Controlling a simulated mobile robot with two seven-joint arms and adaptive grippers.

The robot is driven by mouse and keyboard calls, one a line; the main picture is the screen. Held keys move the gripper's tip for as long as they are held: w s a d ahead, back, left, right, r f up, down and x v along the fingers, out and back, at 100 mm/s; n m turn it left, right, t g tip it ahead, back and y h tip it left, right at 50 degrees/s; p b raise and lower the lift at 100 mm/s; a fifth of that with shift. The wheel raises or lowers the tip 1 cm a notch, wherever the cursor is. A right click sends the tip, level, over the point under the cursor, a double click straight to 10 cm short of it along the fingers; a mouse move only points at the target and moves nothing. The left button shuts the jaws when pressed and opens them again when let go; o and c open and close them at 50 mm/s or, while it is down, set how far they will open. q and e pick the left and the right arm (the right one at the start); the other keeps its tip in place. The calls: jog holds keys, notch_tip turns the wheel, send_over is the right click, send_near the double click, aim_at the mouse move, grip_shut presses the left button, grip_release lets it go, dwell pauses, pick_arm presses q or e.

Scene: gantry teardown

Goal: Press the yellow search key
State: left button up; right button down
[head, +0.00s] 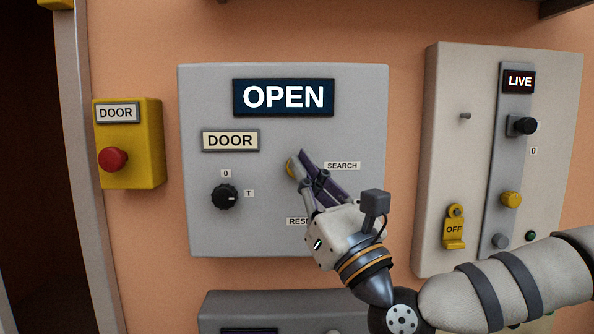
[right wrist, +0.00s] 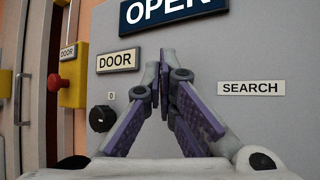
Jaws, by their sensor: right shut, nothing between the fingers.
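The grey door panel (head: 360,105) carries the yellow search key (head: 290,170), left of the SEARCH label (head: 342,166). In the head view only the key's left part shows; my right gripper's fingers cover the rest. My right gripper (head: 300,156) is shut and empty, its fingertips in front of the key. I cannot tell whether they touch it. In the right wrist view the closed fingertips (right wrist: 164,58) point at the panel left of the SEARCH label, and the key is hidden. My left gripper is not in view.
A black rotary knob (head: 225,196) sits below the DOOR label (head: 230,140), under a lit OPEN display (head: 284,97). A yellow box with a red button (head: 113,159) is at the left. A panel with a LIVE sign (head: 519,82) stands at the right.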

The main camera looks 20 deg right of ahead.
jog(key=shift+w+d, duration=0.15)
jog(key=shift+w, duration=0.3)
dwell(0.6)
jog(key=shift+r, duration=0.1)
jog(key=shift+s+a, duration=0.3)
jog(key=shift+s, duration=0.6)
jog(key=shift+s, duration=0.1)
jog(key=shift+s+a+p, duration=0.1)
jog(key=shift+s+a, duration=0.15)
jog(key=shift+s, duration=0.7)
jog(key=shift+s+a+p, duration=0.1)
jog(key=shift+s+a, duration=0.2)
jog(key=shift+s, duration=0.6)
jog(key=shift+s+a+p, duration=0.1)
jog(key=shift+s+a, duration=0.15)
jog(key=shift+s, duration=0.7)
